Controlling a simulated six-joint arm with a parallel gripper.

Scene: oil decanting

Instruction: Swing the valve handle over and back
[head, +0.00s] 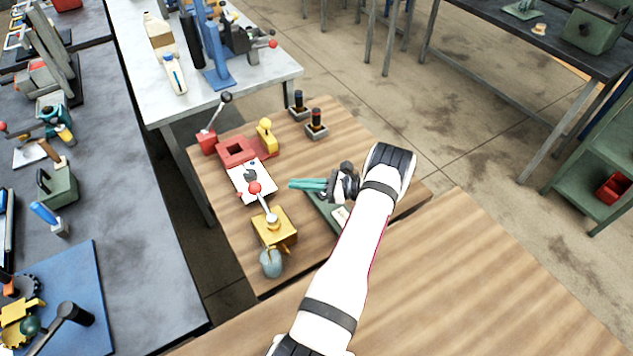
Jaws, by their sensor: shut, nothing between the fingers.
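A yellow block (274,228) stands on the small wooden table. A pale lever on it, which looks like the valve handle (263,203), rises from a round pivot and leans toward the back left. It ends in a red ball knob (255,188). My gripper (292,184) has teal fingers, shut and empty, pointing left. It is to the right of the red knob, with a visible gap between them in the picture. A grey-blue rounded vessel (271,263) is at the near side of the yellow block.
A white plate (250,182) lies behind the lever. Beyond it are a red square frame (237,151), a red block with a dark-knobbed lever (208,141) and a yellow fitting (265,135). A dark green flat item (325,212) lies below my gripper.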

